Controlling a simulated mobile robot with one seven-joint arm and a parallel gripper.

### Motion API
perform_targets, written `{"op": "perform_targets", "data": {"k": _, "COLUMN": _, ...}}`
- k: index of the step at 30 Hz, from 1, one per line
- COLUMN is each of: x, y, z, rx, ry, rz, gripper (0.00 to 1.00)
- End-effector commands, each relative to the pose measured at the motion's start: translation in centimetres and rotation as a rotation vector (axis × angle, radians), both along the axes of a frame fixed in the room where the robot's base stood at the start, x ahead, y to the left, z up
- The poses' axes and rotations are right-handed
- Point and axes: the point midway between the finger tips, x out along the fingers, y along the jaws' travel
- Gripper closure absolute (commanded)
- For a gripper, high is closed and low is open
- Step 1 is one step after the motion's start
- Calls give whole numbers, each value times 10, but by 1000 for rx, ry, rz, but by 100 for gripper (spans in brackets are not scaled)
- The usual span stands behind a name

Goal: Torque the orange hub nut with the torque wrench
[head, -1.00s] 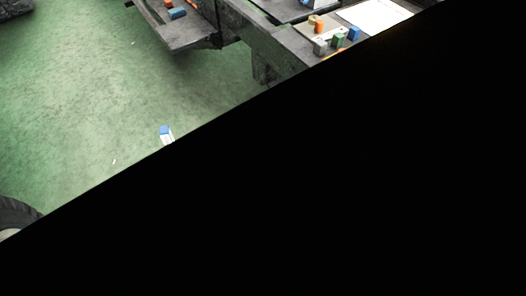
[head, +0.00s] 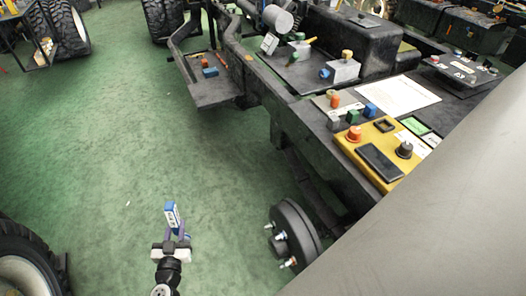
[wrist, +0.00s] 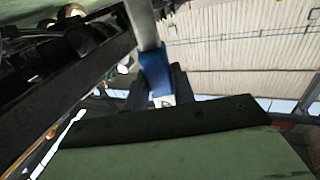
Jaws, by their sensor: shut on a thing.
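My gripper (head: 175,238) is in the lower part of the head view, over the green floor and left of the wheel hub (head: 297,232). It is shut on a blue and white tool (head: 171,214), which I take to be the torque wrench and which points upward. In the wrist view the tool's blue part (wrist: 154,72) sits between the dark fingers, with a grey shaft running up from it. The hub is a dark drum with several pale studs facing the gripper, clearly apart from the tool. I cannot make out an orange nut on it.
A dark chassis beam (head: 305,125) runs above the hub. On it are a yellow box (head: 377,178) with an orange knob (head: 354,134) and a white sheet (head: 398,97). A tyre (head: 30,262) stands at lower left. A large grey surface fills the lower right. Floor between is clear.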

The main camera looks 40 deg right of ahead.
Motion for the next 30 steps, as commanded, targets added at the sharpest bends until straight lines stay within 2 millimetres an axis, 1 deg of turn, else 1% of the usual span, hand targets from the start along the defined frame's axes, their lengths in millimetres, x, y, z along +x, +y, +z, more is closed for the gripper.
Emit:
{"op": "perform_targets", "data": {"k": 1, "x": -12, "y": -22, "z": -4, "rx": 2, "ry": -6, "rz": -91, "gripper": 100}}
{"op": "perform_targets", "data": {"k": 2, "x": -21, "y": -35, "z": -8, "rx": 6, "ry": -14, "rz": -149, "gripper": 100}}
{"op": "perform_targets", "data": {"k": 3, "x": -34, "y": -51, "z": -14, "rx": 10, "ry": -23, "rz": -229, "gripper": 100}}
{"op": "perform_targets", "data": {"k": 5, "x": -56, "y": -75, "z": -21, "rx": 13, "ry": -36, "rz": -352, "gripper": 100}}
{"op": "perform_targets", "data": {"k": 6, "x": -73, "y": -89, "z": -26, "rx": 16, "ry": -47, "rz": -436, "gripper": 100}}
{"op": "perform_targets", "data": {"k": 8, "x": -100, "y": -109, "z": -31, "rx": 19, "ry": -63, "rz": -563, "gripper": 100}}
{"op": "perform_targets", "data": {"k": 9, "x": -118, "y": -120, "z": -34, "rx": 19, "ry": -75, "rz": -647, "gripper": 100}}
{"op": "perform_targets", "data": {"k": 13, "x": -177, "y": -145, "z": -38, "rx": 15, "ry": -112, "rz": -890, "gripper": 100}}
{"op": "perform_targets", "data": {"k": 15, "x": -204, "y": -151, "z": -39, "rx": 12, "ry": -128, "rz": -995, "gripper": 100}}
{"op": "perform_targets", "data": {"k": 18, "x": -233, "y": -155, "z": -38, "rx": 6, "ry": -145, "rz": -1109, "gripper": 100}}
{"op": "perform_targets", "data": {"k": 21, "x": -250, "y": -155, "z": -38, "rx": 1, "ry": -158, "rz": -1175, "gripper": 100}}
{"op": "perform_targets", "data": {"k": 23, "x": -256, "y": -156, "z": -38, "rx": 0, "ry": -161, "rz": -1197, "gripper": 100}}
{"op": "perform_targets", "data": {"k": 26, "x": -260, "y": -158, "z": -38, "rx": 0, "ry": -164, "rz": -1210, "gripper": 100}}
{"op": "perform_targets", "data": {"k": 30, "x": -261, "y": -167, "z": -38, "rx": -1, "ry": -164, "rz": -1209, "gripper": 100}}
